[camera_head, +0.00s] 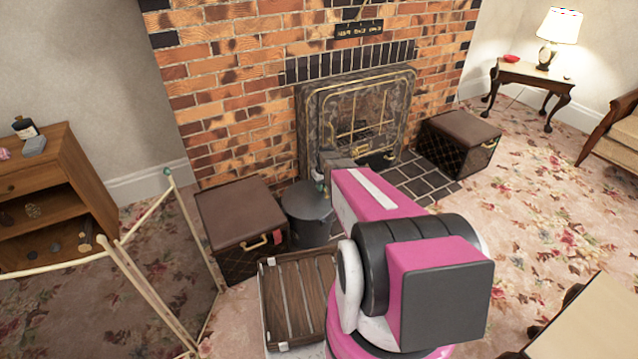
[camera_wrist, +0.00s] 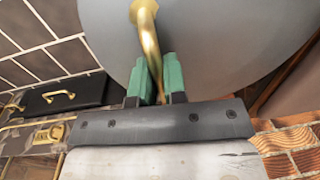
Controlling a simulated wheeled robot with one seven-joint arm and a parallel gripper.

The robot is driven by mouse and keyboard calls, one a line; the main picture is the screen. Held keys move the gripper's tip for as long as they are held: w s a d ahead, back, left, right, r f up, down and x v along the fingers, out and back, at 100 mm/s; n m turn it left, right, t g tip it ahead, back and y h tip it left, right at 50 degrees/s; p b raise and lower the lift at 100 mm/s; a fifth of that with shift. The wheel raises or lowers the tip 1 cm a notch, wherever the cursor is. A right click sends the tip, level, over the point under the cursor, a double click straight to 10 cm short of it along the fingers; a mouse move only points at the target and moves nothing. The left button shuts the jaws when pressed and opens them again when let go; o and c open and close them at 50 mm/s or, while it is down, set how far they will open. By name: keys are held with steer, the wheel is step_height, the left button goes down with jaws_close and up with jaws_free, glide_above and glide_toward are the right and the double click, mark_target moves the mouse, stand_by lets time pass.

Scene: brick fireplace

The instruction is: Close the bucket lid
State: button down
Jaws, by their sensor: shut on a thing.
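The grey metal bucket (camera_head: 308,228) stands on the floor in front of the fireplace, partly behind my arm. Its round grey lid (camera_head: 303,198) shows at its top; I cannot tell whether it sits flush all round. In the wrist view the lid (camera_wrist: 225,40) is a smooth grey disc that fills the upper part. A curved gold handle (camera_wrist: 149,35) is on it. My gripper (camera_wrist: 159,80) has its green fingertips shut on this handle. In the head view my gripper (camera_head: 321,175) is mostly hidden by my own arm.
A brown trunk (camera_head: 235,205) stands close at the bucket's left, and a slatted wooden crate (camera_head: 300,295) lies in front. The brick fireplace (camera_head: 355,110) is behind. Another trunk (camera_head: 460,135) stands right. A wooden-framed screen (camera_head: 170,260) is at left.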

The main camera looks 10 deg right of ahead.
steer(key=shift+d+f, duration=0.15)
steer(key=shift+f, duration=0.55)
steer(key=c, duration=1.2)
jaws_free()
step_height(320, 180, up, 11)
steer(key=shift+w+d, duration=0.15)
steer(key=shift+d, duration=0.25)
steer(key=s+a+r+m, duration=0.1)
steer(key=s+r, duration=0.3)
steer(key=s, duration=0.5)
steer(key=s+a+r+m, duration=0.1)
steer(key=s+a+r, duration=0.3)
steer(key=s, duration=0.5)
steer(key=s+a+r+m+h, duration=0.1)
steer(key=s+a+r, duration=0.2)
steer(key=s+r, duration=0.3)
steer(key=s, duration=0.3)
